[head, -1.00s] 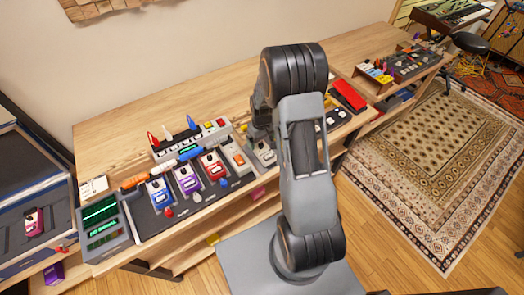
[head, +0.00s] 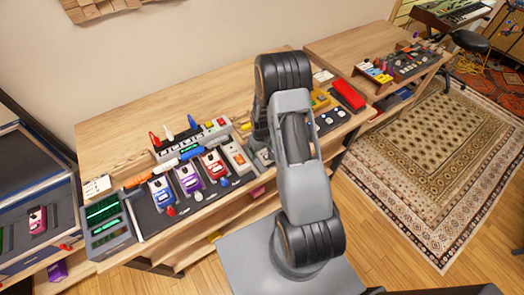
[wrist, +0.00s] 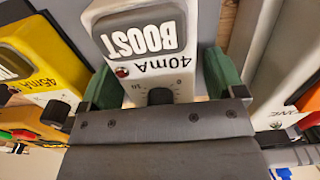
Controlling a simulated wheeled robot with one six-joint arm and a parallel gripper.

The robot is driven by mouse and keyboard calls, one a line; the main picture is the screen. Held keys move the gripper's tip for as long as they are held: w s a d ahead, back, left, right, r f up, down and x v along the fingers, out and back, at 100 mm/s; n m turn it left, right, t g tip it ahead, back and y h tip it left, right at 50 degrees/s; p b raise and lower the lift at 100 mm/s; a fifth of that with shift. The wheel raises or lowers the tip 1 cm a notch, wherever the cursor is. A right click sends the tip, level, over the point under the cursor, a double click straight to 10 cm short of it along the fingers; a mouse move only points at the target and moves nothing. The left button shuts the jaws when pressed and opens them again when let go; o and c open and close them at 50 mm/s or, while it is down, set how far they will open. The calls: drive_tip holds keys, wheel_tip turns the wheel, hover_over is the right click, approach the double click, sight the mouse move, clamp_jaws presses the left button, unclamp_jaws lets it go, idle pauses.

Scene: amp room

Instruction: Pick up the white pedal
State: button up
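In the wrist view the white pedal (wrist: 150,45), with a grey footswitch plate reading BOOST, a 40mA label and a black knob, lies directly in front of my gripper (wrist: 162,72). The green fingers stand on either side of it, very close to its sides, with a thin gap visible at the right finger. The gripper looks open around the pedal. In the head view the gripper is low at the board, and my arm hides most of it and of the pedal.
A yellow pedal (wrist: 42,65) is on one side in the wrist view and another pale pedal (wrist: 283,60) on the other. In the head view blue (head: 161,191), purple (head: 188,180) and red (head: 213,166) pedals line the board. A red pedal (head: 348,94) lies right of my arm.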

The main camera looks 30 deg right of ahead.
drive_tip(key=c, duration=1.1)
drive_tip(key=shift+r, duration=0.1)
drive_tip(key=shift+c, duration=0.2)
